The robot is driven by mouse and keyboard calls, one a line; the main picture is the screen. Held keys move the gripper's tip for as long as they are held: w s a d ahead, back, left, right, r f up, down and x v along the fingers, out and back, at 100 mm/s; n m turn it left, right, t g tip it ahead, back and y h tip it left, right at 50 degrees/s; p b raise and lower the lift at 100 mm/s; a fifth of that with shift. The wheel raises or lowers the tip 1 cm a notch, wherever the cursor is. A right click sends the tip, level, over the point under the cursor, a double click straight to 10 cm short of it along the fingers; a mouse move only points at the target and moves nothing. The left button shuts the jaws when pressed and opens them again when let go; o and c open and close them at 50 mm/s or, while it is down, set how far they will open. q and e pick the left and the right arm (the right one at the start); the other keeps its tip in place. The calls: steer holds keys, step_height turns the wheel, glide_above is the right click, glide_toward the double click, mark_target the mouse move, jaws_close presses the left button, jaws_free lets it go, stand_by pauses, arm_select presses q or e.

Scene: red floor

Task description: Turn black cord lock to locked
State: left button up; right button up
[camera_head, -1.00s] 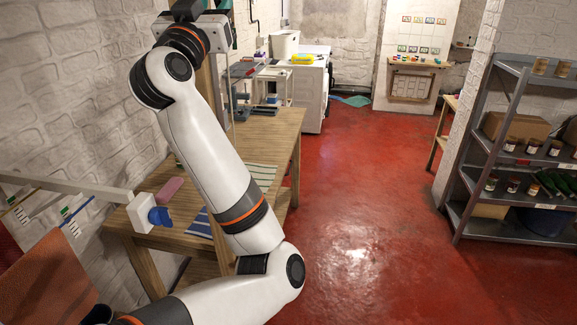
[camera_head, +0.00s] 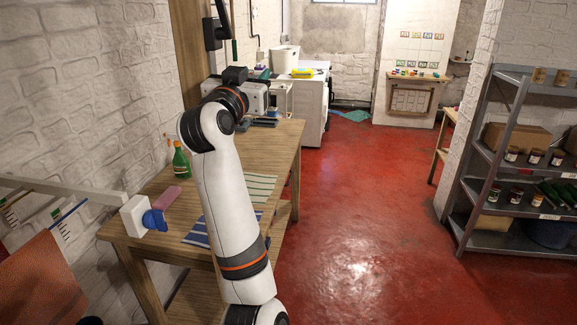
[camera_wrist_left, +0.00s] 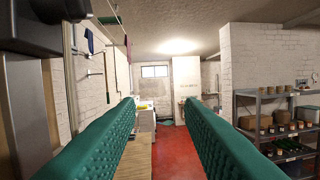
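A black fitting (camera_head: 212,33), which looks like the black cord lock, is on the brown wooden panel at the upper left of the head view, with a dark rod or cord rising from it. Its locked or unlocked position cannot be told. A large dark piece (camera_wrist_left: 50,25) at the top left of the left wrist view may be the same fitting. My left gripper (camera_head: 258,92) is below and right of the fitting, apart from it, with its fingers largely hidden. In the wrist view, its teal padded fingers (camera_wrist_left: 160,105) are wide apart with nothing between them. My right gripper is not seen.
A wooden table (camera_head: 287,140) stands below my left arm, with a green bottle (camera_head: 181,160), a pink block (camera_head: 167,197) and striped cloths. A white cabinet (camera_head: 312,108) stands behind. A metal shelf (camera_head: 470,150) is at the right. The red floor (camera_head: 350,220) between is clear.

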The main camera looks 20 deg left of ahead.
arm_select(q)
steer(key=w+d+f+g+h+b, duration=0.1)
steer(key=w+f, duration=0.3)
steer(key=f, duration=0.7)
steer(key=w+d+f+m+g+b, duration=0.1)
steer(key=w+d+f+g+b, duration=0.1)
steer(key=f, duration=0.9)
steer(key=shift+w+d+f+h, duration=0.25)
steer(key=shift+w+d+h, duration=0.2)
steer(key=shift+w, duration=0.75)
